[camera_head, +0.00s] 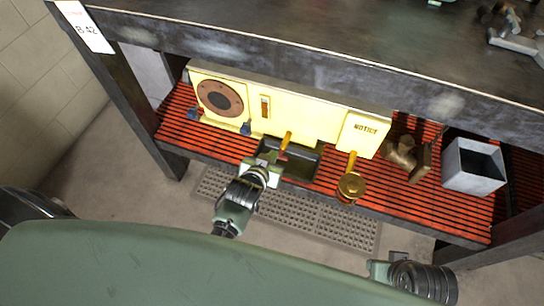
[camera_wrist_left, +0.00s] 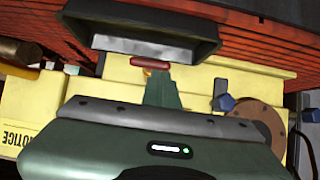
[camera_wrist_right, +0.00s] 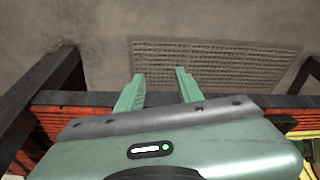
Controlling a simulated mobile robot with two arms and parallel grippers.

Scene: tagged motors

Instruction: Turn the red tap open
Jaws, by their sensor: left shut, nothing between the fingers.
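The red tap shows in the left wrist view as a short red bar (camera_wrist_left: 150,63) in front of the yellow panel, beside the dark basin (camera_wrist_left: 140,47). In the head view a yellow spout-like piece (camera_head: 287,138) with a reddish part sticks out above the dark basin (camera_head: 300,163). My left gripper (camera_head: 276,160) is shut and empty. Its closed fingertips (camera_wrist_left: 158,76) are right at the red bar and overlap its lower edge in the picture; I cannot tell if they touch. My right gripper (camera_wrist_right: 158,85) is open and empty over the floor, far from the tap.
The yellow panel (camera_head: 325,118) stands on a red slatted shelf (camera_head: 425,205) under a dark tabletop (camera_head: 260,40). Blue knobs (camera_head: 246,128), a brass valve (camera_head: 351,187), brown pipe fittings (camera_head: 402,153) and a grey box (camera_head: 473,167) are nearby. A floor grate (camera_head: 320,217) lies in front.

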